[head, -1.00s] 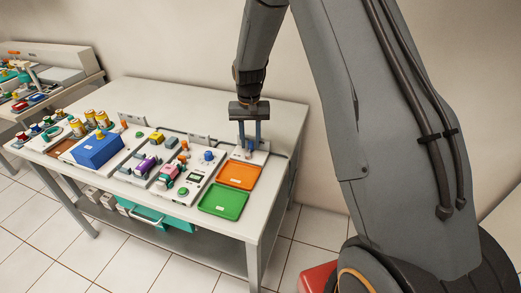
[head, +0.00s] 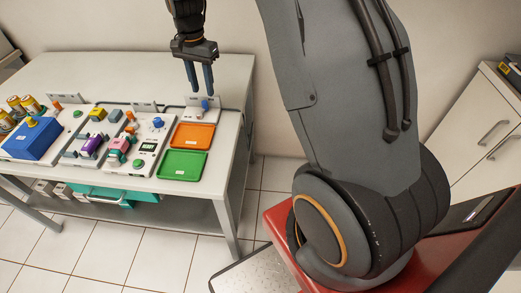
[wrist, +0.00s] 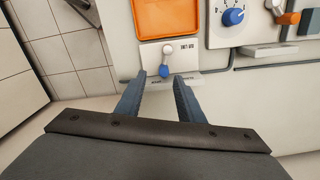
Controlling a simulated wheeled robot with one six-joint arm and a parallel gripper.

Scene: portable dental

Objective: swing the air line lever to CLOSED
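The air line lever has a blue handle (head: 205,105) on a small pale panel (head: 198,113) at the table's back right. In the wrist view the blue handle (wrist: 164,71) hangs from a pale round pivot (wrist: 167,49), pointing toward my gripper. Small print beside it is too blurred to read surely. My gripper (head: 200,90) is open and empty, its two fingers pointing down just above the handle. In the wrist view the fingertips of my gripper (wrist: 160,77) lie on either side of the handle in the picture; contact cannot be made out.
An orange tray (head: 193,136) and a green tray (head: 183,164) lie in front of the lever panel. A panel with a blue dial (head: 158,123) stands to the left. A grey pipe (head: 120,104) runs along the back. The rear tabletop (head: 110,75) is clear.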

